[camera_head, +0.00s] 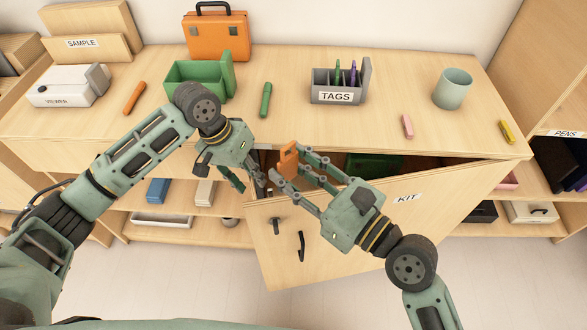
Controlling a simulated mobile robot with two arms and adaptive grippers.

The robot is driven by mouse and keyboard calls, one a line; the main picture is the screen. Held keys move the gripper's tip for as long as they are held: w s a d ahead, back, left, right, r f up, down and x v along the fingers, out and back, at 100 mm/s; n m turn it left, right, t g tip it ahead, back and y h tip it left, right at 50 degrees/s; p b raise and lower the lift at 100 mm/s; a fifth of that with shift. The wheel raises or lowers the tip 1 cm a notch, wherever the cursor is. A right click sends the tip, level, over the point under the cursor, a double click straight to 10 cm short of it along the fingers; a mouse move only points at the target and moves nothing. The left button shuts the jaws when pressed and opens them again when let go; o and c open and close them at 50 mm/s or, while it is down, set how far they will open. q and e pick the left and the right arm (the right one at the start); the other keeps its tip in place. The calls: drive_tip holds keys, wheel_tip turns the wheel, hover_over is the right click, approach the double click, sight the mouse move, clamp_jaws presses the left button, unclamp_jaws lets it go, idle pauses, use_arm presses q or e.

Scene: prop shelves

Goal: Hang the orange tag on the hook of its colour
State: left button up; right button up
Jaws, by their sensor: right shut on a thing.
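The orange tag (288,154) is between the fingers of my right gripper (287,165), which is shut on it just below the front edge of the counter, by the cabinet opening. My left gripper (251,186) is just left of it with its fingers apart and empty, near the free left edge of the door marked KIT (370,220). The door stands partly open. A small grey peg (276,226) and a black handle (301,247) are on its face. I see no coloured hook; most of the cabinet inside is hidden by the door and my arms.
A grey TAGS box (336,97) on the counter (300,125) holds green and purple tags. A green bin (190,72), an orange case (217,38), a cup (453,88) and several markers stand or lie there. A green thing (375,165) shows inside the cabinet.

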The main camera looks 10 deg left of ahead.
use_arm(q)
drive_tip(key=s+a+f+n+y, duration=0.1)
drive_tip(key=s+a+f, duration=0.2)
drive_tip(key=f, duration=0.9)
drive_tip(key=s+a+f+n+t, duration=0.1)
drive_tip(key=s+a+f, duration=0.2)
drive_tip(key=f, duration=0.8)
drive_tip(key=s+a+f+n+y, duration=0.1)
drive_tip(key=s+a+f, duration=0.3)
drive_tip(key=f, duration=0.8)
use_arm(e)
drive_tip(key=o, duration=0.6)
use_arm(q)
drive_tip(key=s+f, duration=0.5)
drive_tip(key=s, duration=0.5)
drive_tip(key=s+d+f+m+y, duration=0.1)
drive_tip(key=s+f, duration=0.3)
drive_tip(key=s, duration=0.7)
drive_tip(key=s+d+f+m, duration=0.1)
drive_tip(key=s+f, duration=0.4)
drive_tip(key=s, duration=0.5)
drive_tip(key=shift+s+d+f, duration=0.15)
drive_tip(key=shift+s+f, duration=0.15)
drive_tip(key=shift+s, duration=0.1)
use_arm(e)
drive_tip(key=c, duration=0.5)
